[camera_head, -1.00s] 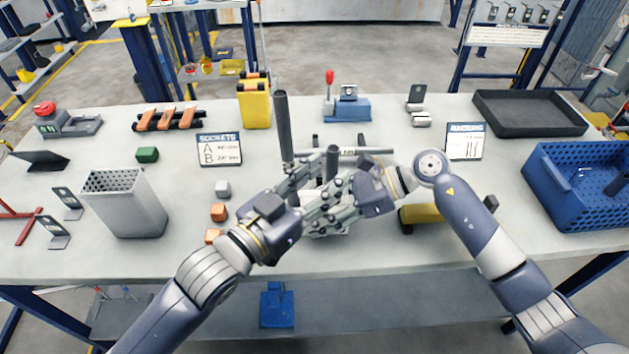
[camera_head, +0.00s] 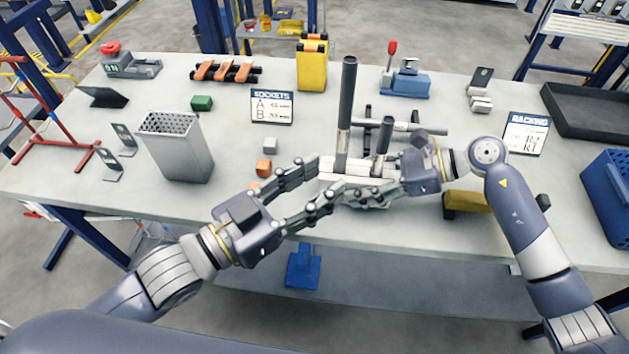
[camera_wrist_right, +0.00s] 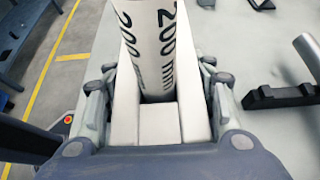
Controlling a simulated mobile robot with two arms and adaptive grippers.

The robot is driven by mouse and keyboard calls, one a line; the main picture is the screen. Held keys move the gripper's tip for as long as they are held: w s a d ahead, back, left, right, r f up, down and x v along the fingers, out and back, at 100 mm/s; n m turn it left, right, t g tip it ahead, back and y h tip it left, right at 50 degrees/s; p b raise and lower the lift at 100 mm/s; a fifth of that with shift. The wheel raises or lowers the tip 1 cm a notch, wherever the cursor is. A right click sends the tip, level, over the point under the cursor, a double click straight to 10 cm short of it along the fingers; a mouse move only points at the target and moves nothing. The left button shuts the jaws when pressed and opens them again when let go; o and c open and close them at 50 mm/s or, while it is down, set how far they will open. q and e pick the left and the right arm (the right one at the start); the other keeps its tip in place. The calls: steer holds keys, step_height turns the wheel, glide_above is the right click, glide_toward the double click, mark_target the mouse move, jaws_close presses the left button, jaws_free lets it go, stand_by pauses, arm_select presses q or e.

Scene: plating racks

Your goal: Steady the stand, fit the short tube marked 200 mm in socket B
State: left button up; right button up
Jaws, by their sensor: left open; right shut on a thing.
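The pale stand (camera_head: 327,168) is near the table's front edge, partly hidden by fingers. A tall dark tube (camera_head: 347,105) stands upright in it. A short tube (camera_head: 383,150) stands upright to its right. In the right wrist view a tube marked 200 mm (camera_wrist_right: 160,50) stands in a pale block (camera_wrist_right: 159,123) between the fingers. My right gripper (camera_head: 352,190) is shut on the stand, at the short tube's base. My left gripper (camera_head: 322,185) is open and empty, its spread fingers pointing at the stand's left side. The socket letters on the stand do not show.
A third tube (camera_head: 405,127) lies level on black supports behind the stand.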

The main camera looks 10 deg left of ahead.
steer(key=o, duration=1.3)
